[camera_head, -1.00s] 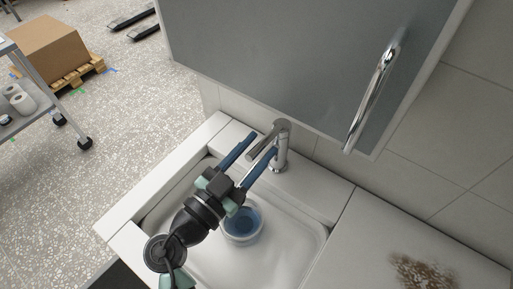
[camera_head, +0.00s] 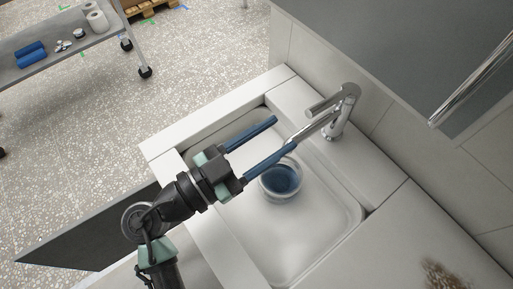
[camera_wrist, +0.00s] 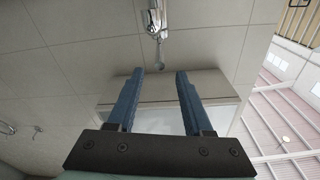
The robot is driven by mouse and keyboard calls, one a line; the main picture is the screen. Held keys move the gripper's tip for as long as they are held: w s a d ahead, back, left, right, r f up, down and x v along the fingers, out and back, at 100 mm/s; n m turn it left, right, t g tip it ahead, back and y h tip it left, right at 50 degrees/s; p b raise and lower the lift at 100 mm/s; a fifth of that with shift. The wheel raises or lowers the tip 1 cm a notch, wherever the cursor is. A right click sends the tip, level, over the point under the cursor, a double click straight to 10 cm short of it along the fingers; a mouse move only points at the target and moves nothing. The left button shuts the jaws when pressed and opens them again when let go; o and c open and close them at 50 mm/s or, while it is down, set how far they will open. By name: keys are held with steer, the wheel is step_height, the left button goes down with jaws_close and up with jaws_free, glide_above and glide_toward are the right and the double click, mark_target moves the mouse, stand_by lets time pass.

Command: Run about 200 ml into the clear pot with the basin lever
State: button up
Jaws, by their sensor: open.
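The chrome basin tap (camera_head: 338,118) stands on the back ledge, with its lever (camera_head: 330,103) on top and its spout (camera_head: 316,130) below, pointing over the basin. The clear pot (camera_head: 281,182) stands in the white basin under the spout end, with blue showing inside; its level I cannot read. My gripper (camera_head: 285,134) is open and empty. Its blue fingers point at the tap, one tip overlapping the spout end in the head view; contact cannot be told. In the wrist view the chrome tap (camera_wrist: 155,22) shows beyond the gap between the fingertips (camera_wrist: 160,72).
The basin (camera_head: 262,235) has raised white rims, and a counter with a brown stain (camera_head: 440,274) lies to the right. A grey cabinet with a chrome handle (camera_head: 470,80) hangs above right. A trolley (camera_head: 75,48) stands far left.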

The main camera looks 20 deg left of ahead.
steer(key=shift+v, duration=1.55)
